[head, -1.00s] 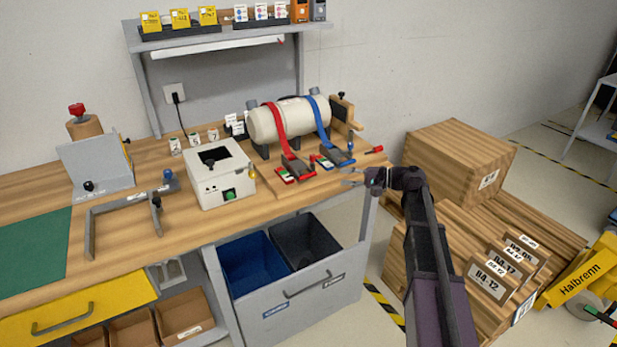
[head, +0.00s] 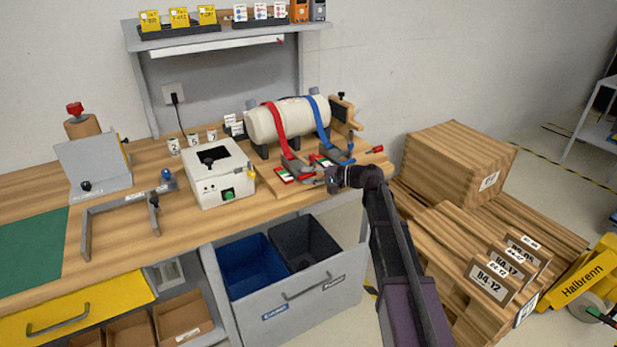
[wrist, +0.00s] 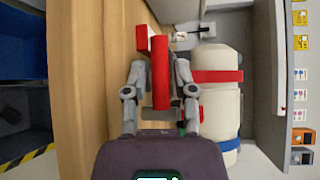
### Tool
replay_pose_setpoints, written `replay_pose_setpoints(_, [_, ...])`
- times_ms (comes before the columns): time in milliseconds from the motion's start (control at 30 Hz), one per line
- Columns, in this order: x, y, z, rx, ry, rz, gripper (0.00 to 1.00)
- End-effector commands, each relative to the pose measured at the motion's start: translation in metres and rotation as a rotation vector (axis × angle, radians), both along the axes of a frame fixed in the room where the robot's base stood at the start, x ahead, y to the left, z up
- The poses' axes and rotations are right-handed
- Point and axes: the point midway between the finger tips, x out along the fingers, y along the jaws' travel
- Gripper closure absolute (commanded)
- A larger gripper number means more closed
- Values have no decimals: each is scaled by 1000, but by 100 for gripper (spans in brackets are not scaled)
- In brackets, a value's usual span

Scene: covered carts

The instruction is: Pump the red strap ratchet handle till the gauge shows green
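The red strap (head: 277,122) runs over a cream tank (head: 260,123) down to the red ratchet (head: 297,165) on the bench board. In the wrist view the red handle (wrist: 160,85) lies between the fingers of my gripper (wrist: 160,72), with a gap visible on each side. My gripper is open; in the head view it (head: 332,178) is at the right front of the red ratchet. A small strip with red, white and green (head: 284,174) lies at the ratchet's front; its reading is too small to tell. The blue strap (head: 320,118) is beside it, its ratchet partly hidden by my gripper.
A white box with a green button (head: 225,178) stands left of the ratchets. A grey clamp frame (head: 120,210) is farther left. A red-tipped lever (head: 376,149) sticks out at the board's right. Wooden crates (head: 455,165) stand right of the bench. Open bins (head: 300,285) hang below.

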Motion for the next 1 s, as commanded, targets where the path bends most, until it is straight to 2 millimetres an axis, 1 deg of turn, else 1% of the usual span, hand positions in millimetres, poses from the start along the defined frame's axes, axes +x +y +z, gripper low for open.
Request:
replay_pose_setpoints(300, [0, 2, 0, 0, 0, 0, 65])
replay_pose_setpoints(333, [0, 2, 0, 0, 0, 0, 71])
replay_pose_setpoints(367, [0, 2, 0, 0, 0, 0, 80])
replay_pose_setpoints(400, [0, 2, 0, 0, 0, 0, 91])
replay_pose_setpoints(433, [0, 2, 0, 0, 0, 0, 100])
replay_pose_setpoints(767, [0, 2, 1, -2, 4, 1, 100])
replay_pose_setpoints(1000, [3, -7, 6, -19, 28, -11, 100])
